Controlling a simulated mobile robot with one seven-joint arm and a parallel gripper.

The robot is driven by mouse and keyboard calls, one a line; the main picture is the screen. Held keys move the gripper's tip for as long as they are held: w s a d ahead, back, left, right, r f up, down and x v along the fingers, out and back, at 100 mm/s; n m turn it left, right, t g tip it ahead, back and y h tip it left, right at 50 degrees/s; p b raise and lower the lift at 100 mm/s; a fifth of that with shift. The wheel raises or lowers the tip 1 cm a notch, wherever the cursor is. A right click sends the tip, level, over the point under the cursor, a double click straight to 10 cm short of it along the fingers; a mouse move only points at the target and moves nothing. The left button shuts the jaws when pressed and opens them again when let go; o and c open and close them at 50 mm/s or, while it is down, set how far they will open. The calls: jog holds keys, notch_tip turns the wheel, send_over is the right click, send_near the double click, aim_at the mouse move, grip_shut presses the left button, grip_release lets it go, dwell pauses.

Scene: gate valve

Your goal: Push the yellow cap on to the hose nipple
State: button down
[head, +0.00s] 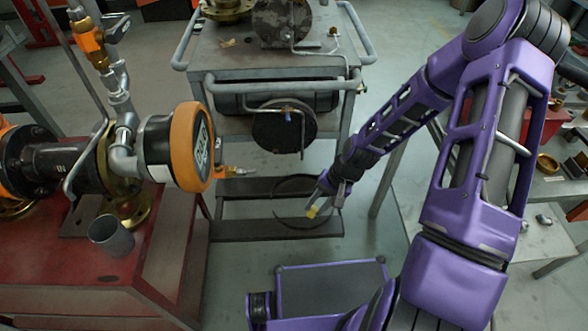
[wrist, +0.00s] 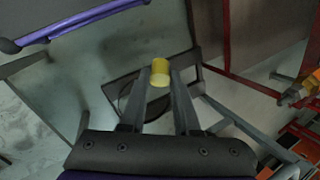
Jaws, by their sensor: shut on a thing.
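My gripper (head: 324,205) is shut on the small yellow cap (head: 312,212), which sticks out at the fingertips. In the wrist view the cap (wrist: 160,72) sits between the two finger ends (wrist: 162,84). The hose nipple (head: 242,172) points right from a small orange and brass valve, just right of the orange-rimmed gauge. In the wrist view a thin fitting (wrist: 282,77) with orange parts shows at the right edge; it is probably the same nipple. The cap is apart from the nipple, to its right and lower in the head picture.
The orange-rimmed gauge (head: 193,146) and piping stand over a red bench (head: 165,250) at left, with a grey cup (head: 111,236) on it. A grey cart (head: 270,66) with a lower shelf stands behind my gripper. A grey table (head: 540,235) is at right.

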jog(key=w+a+m+y, duration=0.3)
jog(key=a+m+y, duration=0.2)
jog(key=a+y, duration=0.15)
jog(key=w+d+r+m+t+y, duration=0.1)
jog(key=w+r+m+t+y, duration=0.2)
jog(key=w+r+m+t, duration=0.1)
jog(key=shift+w+d+r, duration=0.3)
jog(key=shift+w+r, duration=0.15)
jog(key=shift+w, duration=0.75)
jog(key=shift+r, duration=0.1)
jog(key=shift+a, duration=2.85)
jog(key=shift+w+a+p, duration=0.1)
jog(key=shift+a+p, duration=0.4)
jog(key=shift+a, duration=1.25)
jog(key=c, duration=0.6)
grip_release()
jog(key=shift+o, duration=0.2)
